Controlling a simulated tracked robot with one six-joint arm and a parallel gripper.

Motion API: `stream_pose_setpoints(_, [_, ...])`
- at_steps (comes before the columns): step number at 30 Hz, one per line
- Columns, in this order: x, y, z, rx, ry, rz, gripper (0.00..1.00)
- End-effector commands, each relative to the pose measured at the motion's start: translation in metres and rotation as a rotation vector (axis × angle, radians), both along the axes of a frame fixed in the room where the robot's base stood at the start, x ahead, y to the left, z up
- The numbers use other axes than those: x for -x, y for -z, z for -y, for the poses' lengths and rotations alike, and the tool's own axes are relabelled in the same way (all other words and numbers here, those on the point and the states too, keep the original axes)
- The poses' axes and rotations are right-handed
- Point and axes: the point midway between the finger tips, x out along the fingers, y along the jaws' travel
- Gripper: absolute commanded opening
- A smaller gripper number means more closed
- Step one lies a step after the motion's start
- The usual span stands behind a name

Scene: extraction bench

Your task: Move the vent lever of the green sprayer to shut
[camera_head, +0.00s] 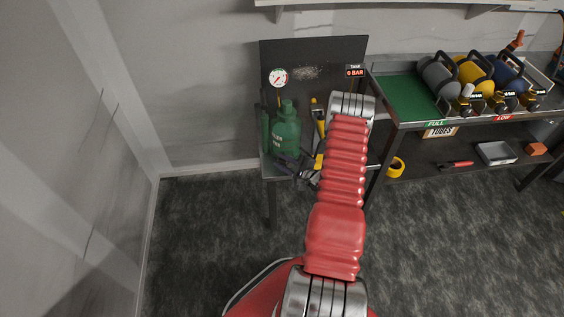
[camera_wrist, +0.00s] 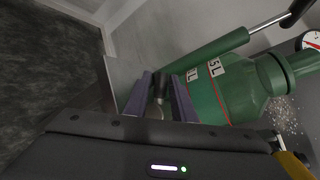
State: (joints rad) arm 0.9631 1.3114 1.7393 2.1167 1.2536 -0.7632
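The green sprayer (camera_head: 285,132) stands upright on the bench at the left, in front of the dark back panel. In the wrist view its green body (camera_wrist: 232,92) lies tilted across the right side, with a white 5L label. My gripper (camera_head: 285,162) is low at the front of the sprayer, close to its base. In the wrist view my gripper (camera_wrist: 160,77) has its two fingers apart. A small dark, rod-like part and a pale rounded part show between them; I cannot tell whether this is the vent lever. Its position cannot be read.
A pressure gauge (camera_head: 278,77) and a 0 BAR display (camera_head: 355,71) are on the back panel. A yellow tool (camera_head: 318,120) stands right of the sprayer. A rack with several cylinders is at the right, with a yellow roll (camera_head: 396,167) on its lower shelf. Floor at the left is clear.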

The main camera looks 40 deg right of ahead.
Motion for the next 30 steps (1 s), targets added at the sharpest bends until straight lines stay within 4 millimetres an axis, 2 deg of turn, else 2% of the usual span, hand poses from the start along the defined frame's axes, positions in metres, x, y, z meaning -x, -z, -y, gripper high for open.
stream_pose_setpoints(2, [0.0002, -0.0001, 0.0001, 0.0, 0.0, 0.0, 0.17])
stream_pose_setpoints(9, [0.0004, 0.0001, -0.0002, 0.0, 0.0, 0.0, 0.0])
stream_pose_setpoints(22, [0.0015, 0.0001, -0.0001, -0.03, 0.0, 0.018, 0.0])
stream_pose_setpoints(30, [0.0038, -0.0029, 0.002, -0.137, -0.001, 0.089, 0.0])
